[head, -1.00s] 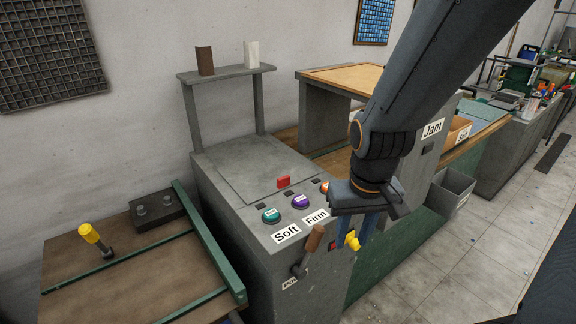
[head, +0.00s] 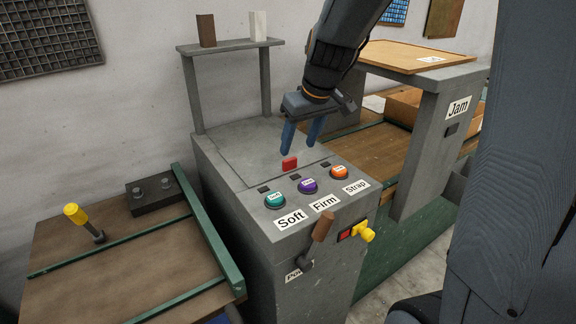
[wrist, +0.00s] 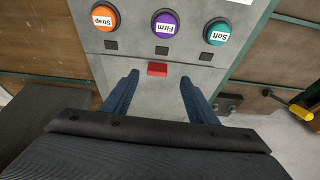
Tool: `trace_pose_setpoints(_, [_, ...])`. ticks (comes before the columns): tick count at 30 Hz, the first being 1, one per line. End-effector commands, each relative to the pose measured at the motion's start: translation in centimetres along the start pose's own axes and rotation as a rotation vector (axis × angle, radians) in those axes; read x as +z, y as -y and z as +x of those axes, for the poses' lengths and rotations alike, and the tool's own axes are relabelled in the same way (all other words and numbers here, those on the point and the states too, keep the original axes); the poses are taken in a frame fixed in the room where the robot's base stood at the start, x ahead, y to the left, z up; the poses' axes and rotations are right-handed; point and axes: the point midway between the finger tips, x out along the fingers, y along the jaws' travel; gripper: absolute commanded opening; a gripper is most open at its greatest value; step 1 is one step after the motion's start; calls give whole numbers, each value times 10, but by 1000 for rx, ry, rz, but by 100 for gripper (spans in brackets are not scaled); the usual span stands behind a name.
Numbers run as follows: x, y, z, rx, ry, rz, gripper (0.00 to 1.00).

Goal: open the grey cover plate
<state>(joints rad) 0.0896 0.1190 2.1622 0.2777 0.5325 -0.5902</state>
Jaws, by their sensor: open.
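The grey cover plate (head: 240,152) lies flat and closed on top of the grey machine cabinet. A small red tab (head: 289,163) stands at its front edge. My gripper (head: 300,151) is above the plate near the tab, pointing down, with its blue fingers apart and nothing between them. In the wrist view the red tab (wrist: 157,69) shows ahead of the gap between the open fingers (wrist: 159,85), apart from both. Much of the plate is hidden behind the gripper body in the wrist view.
Teal (head: 275,201), purple (head: 308,186) and orange (head: 339,173) buttons sit in front of the plate. A brown-handled lever (head: 323,227) and a yellow knob (head: 366,234) stick out of the cabinet front. A shelf (head: 230,46) on posts stands behind the plate.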

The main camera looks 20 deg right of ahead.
Motion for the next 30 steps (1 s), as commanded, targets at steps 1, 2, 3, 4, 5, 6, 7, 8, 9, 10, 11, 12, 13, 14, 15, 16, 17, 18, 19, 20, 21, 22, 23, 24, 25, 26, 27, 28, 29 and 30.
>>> trace_pose_setpoints(1, [-8, -4, 4, -1, -12, -13, 53])
trace_pose_setpoints(2, [-12, -5, 4, -3, -17, -19, 53])
trace_pose_setpoints(3, [-14, -5, 5, -4, -20, -26, 53])
trace_pose_setpoints(4, [-15, -5, 7, -4, -22, -28, 53])
trace_pose_setpoints(5, [-16, -5, 10, -5, -22, -30, 53])
trace_pose_setpoints(6, [-15, -4, 14, -6, -20, -31, 53])
trace_pose_setpoints(7, [-15, -3, 18, -6, -19, -31, 53])
trace_pose_setpoints(8, [-15, -3, 22, -6, -19, -31, 53])
trace_pose_setpoints(9, [-15, -3, 29, -6, -18, -30, 53])
trace_pose_setpoints(10, [-15, -3, 33, -6, -18, -31, 53])
trace_pose_setpoints(11, [-15, -3, 38, -6, -19, -31, 53])
trace_pose_setpoints(12, [-15, -3, 44, -6, -18, -30, 53])
trace_pose_setpoints(13, [-15, -3, 48, -5, -18, -30, 53])
trace_pose_setpoints(14, [-15, -3, 52, -5, -19, -29, 53])
trace_pose_setpoints(15, [-15, -3, 58, -5, -18, -29, 53])
trace_pose_setpoints(16, [-15, -3, 61, -5, -19, -30, 53])
trace_pose_setpoints(17, [-16, -4, 64, -4, -20, -30, 53])
trace_pose_setpoints(18, [-16, -4, 68, -4, -20, -30, 53])
trace_pose_setpoints(19, [-16, -4, 70, -4, -20, -29, 53])
trace_pose_setpoints(20, [-16, -4, 72, -4, -20, -29, 53])
trace_pose_setpoints(21, [-16, -4, 74, -4, -21, -29, 53])
trace_pose_setpoints(22, [-16, -4, 76, -4, -21, -29, 53])
trace_pose_setpoints(23, [-16, -4, 77, -3, -21, -29, 53])
trace_pose_setpoints(24, [-16, -4, 78, -3, -21, -29, 53])
trace_pose_setpoints(25, [-16, -4, 78, -3, -22, -29, 53])
trace_pose_setpoints(26, [-16, -4, 78, -3, -22, -29, 53])
trace_pose_setpoints(27, [-16, -4, 78, -3, -22, -29, 53])
trace_pose_setpoints(28, [-16, -4, 78, -3, -22, -29, 53])
trace_pose_setpoints(29, [-16, -4, 78, -3, -22, -29, 53])
trace_pose_setpoints(30, [-16, -4, 78, -3, -22, -29, 53])
